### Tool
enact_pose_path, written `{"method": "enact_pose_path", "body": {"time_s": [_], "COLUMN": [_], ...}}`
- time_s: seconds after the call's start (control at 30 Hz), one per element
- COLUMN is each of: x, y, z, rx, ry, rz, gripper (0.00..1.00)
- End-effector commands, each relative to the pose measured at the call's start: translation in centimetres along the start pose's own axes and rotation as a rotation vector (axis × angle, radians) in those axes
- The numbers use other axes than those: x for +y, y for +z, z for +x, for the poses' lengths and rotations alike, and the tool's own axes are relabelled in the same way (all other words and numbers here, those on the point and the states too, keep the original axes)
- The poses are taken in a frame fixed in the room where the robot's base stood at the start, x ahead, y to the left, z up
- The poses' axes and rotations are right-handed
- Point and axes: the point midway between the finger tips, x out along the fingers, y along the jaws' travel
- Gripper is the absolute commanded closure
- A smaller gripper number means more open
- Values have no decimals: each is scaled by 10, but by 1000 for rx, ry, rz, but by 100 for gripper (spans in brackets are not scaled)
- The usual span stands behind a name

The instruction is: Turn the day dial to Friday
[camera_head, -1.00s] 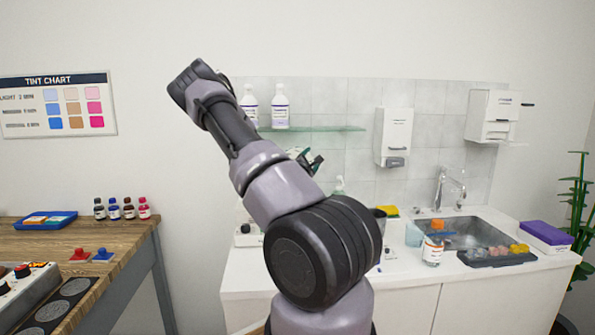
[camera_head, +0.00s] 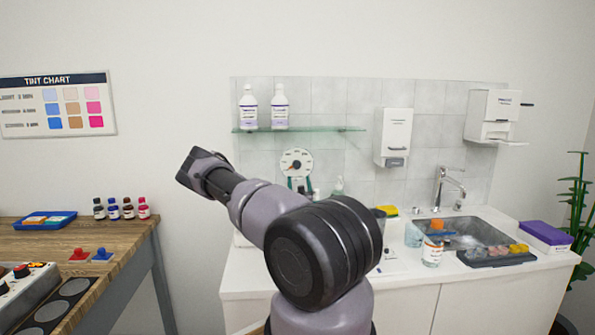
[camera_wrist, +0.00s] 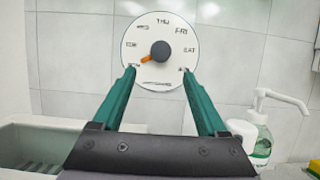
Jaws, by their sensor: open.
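The day dial (camera_wrist: 171,76) is a round white disc on the tiled wall, with a dark grey knob (camera_wrist: 161,51) at its centre. Its orange pointer (camera_wrist: 147,59) points to the lower left, toward a small label that is blurred and partly covered by a fingertip. THU reads at the top, FRI at the upper right and SAT at the right. The dial also shows in the head view (camera_head: 297,155). My gripper (camera_wrist: 158,71) is open and empty, its two green fingers pointing toward the lower part of the dial, below the knob. It is partly visible in the head view (camera_head: 300,183).
A soap pump bottle (camera_wrist: 262,138) stands to the right of my gripper. A glass shelf (camera_head: 335,129) with two white bottles is on the wall above. A wooden table (camera_head: 130,236) stands left.

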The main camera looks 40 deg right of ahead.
Motion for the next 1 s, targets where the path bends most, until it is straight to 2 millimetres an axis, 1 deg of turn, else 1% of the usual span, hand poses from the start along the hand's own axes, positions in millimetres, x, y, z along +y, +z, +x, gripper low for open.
{"method": "enact_pose_path", "body": {"time_s": [0.03, 0.1, 0.2, 0.3, 0.5, 0.77, 0.8, 0.87, 0.9, 0.93, 0.97, 1.0], "x": [-1, -1, 0, 0, 0, 0, 0, 0, 0, 0, 0, 0], "y": [8, 8, 8, 7, 7, 7, 7, 7, 7, 7, 7, 7], "z": [18, 31, 48, 61, 72, 73, 73, 73, 73, 73, 73, 73], "rx": [-15, -13, -12, -11, -9, -9, -9, -9, -9, -9, -9, -9], "ry": [-2, -1, 0, 0, 0, 0, 0, 0, 0, 0, 0, 0], "rz": [6, 6, 5, 4, 3, 3, 3, 3, 3, 3, 3, 3], "gripper": [24, 24, 24, 24, 24, 24, 40, 63, 78, 90, 100, 100]}}
